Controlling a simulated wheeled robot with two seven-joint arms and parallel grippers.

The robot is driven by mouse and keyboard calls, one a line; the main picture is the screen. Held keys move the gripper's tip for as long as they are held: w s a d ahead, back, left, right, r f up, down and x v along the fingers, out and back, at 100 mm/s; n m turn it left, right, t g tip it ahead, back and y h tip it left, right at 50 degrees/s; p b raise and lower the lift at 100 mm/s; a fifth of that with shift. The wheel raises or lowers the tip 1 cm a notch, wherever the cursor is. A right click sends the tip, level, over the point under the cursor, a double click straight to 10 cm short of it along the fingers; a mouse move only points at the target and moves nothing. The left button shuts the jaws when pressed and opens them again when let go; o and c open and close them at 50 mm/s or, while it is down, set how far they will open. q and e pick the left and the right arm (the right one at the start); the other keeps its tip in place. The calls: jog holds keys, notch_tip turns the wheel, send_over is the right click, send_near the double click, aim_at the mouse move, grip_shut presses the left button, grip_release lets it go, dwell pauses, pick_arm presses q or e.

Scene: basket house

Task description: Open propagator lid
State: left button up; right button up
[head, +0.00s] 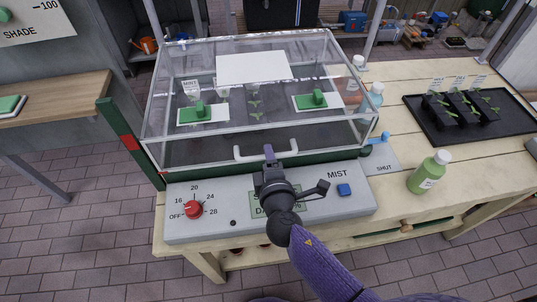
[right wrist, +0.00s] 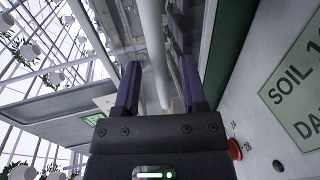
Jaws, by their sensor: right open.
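The propagator is a clear box with a transparent lid (head: 180,60) that looks shut over its dark green base (head: 215,166). A white bar handle (head: 243,155) runs along the lid's front lower edge. My right gripper (head: 268,152) is open at the middle of this handle, its fingertips overlapping it in the head view. In the right wrist view the handle (right wrist: 151,45) passes between the two spread fingers (right wrist: 160,85); I cannot tell whether they touch it. My left gripper is out of view.
A grey control panel (head: 230,225) with a red dial (head: 193,209) and blue button (head: 344,190) lies below the handle. A green bottle (head: 428,172) and a black tray (head: 500,130) stand to the right. A green post (head: 130,142) with a red mark rises at left.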

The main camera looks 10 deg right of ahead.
jog(key=shift+x, duration=0.75)
grip_shut()
dwell(0.4)
dwell(0.5)
